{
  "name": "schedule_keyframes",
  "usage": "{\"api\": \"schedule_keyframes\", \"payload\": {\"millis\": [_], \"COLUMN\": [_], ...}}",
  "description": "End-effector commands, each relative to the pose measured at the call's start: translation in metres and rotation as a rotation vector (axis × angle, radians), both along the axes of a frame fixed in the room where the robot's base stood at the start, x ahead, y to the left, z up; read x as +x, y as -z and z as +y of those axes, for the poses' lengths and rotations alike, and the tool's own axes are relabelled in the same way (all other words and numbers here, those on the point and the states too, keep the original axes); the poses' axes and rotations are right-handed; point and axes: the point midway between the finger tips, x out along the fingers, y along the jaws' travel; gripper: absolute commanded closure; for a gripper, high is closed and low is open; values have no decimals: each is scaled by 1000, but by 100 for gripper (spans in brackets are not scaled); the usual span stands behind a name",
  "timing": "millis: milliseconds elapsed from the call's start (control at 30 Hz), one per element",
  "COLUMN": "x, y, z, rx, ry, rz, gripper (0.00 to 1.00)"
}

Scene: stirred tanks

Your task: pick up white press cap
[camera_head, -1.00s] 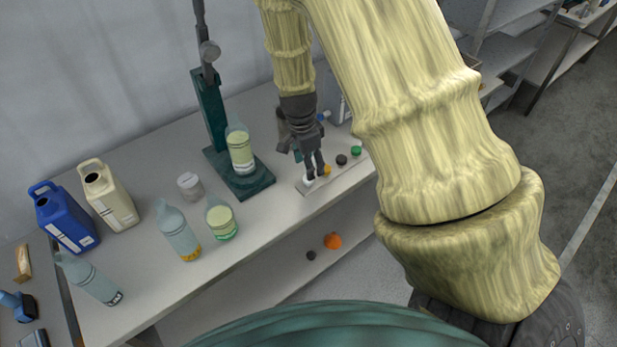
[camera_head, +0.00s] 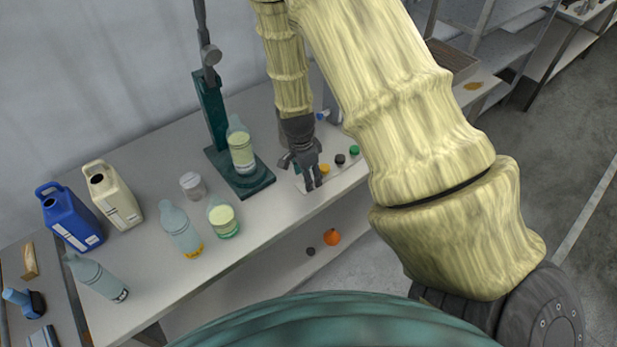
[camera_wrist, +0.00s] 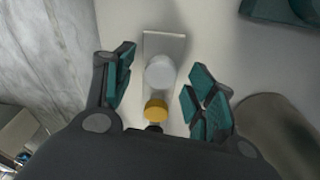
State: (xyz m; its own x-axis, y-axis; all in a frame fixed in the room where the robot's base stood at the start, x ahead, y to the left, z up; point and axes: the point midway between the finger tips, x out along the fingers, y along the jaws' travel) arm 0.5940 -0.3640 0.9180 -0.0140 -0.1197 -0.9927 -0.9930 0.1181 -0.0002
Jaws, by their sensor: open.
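The white press cap (camera_wrist: 160,72) is a round white cap standing on a narrow pale strip (camera_wrist: 165,42) in the wrist view. My gripper (camera_wrist: 158,82) is open, with its teal-padded fingers on either side of the white cap and a gap on both sides. In the head view my gripper (camera_head: 311,183) is over the near-left end of the strip, and the white cap is hidden behind it. A yellow-orange cap (camera_wrist: 155,109) sits right beside the white one on the strip; it also shows in the head view (camera_head: 324,169).
A dark cap (camera_head: 340,159) and a green cap (camera_head: 354,150) continue the row. A green press stand (camera_head: 212,120) holds a bottle (camera_head: 240,150) left of my gripper. Bottles and jugs (camera_head: 112,195) fill the bench's left. An orange ball-like thing (camera_head: 332,237) lies on the lower shelf.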

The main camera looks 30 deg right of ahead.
Motion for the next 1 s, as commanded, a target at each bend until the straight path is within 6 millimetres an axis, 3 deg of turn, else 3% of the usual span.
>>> {"api": "schedule_keyframes", "payload": {"millis": [33, 300, 767, 1000], "x": [0, 0, 0, 1], "y": [0, 0, -2, -17], "z": [0, 0, 0, 0], "rx": [0, 0, 0, -1], "ry": [0, 0, 0, -1], "rz": [0, 0, 0, -3], "gripper": [46, 76, 76, 77]}}
